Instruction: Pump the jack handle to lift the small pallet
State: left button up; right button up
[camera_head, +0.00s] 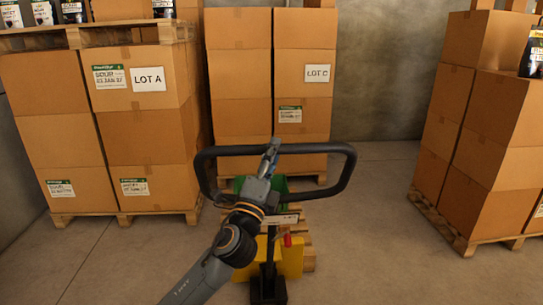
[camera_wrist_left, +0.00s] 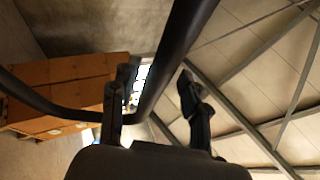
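The pallet jack's black loop handle (camera_head: 340,180) stands upright in the middle of the head view, above the jack's yellow body (camera_head: 292,258). My left gripper (camera_head: 270,150) is at the handle's top bar. In the left wrist view its fingers (camera_wrist_left: 158,92) are spread, with the black bar (camera_wrist_left: 172,70) running between them and a gap beside the left finger. I cannot tell whether the right finger touches the bar. The small wooden pallet (camera_head: 308,254) is mostly hidden behind the jack, with a green item (camera_head: 280,186) above it. My right gripper is out of view.
Pallets stacked with cardboard boxes stand at the left (camera_head: 150,130), at the back (camera_head: 240,75) and at the right (camera_head: 490,130). A red lever (camera_head: 287,240) shows on the jack. Bare concrete floor (camera_head: 370,240) lies on both sides of the jack.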

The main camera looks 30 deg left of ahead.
pick_arm(q)
jog(key=v, duration=1.2)
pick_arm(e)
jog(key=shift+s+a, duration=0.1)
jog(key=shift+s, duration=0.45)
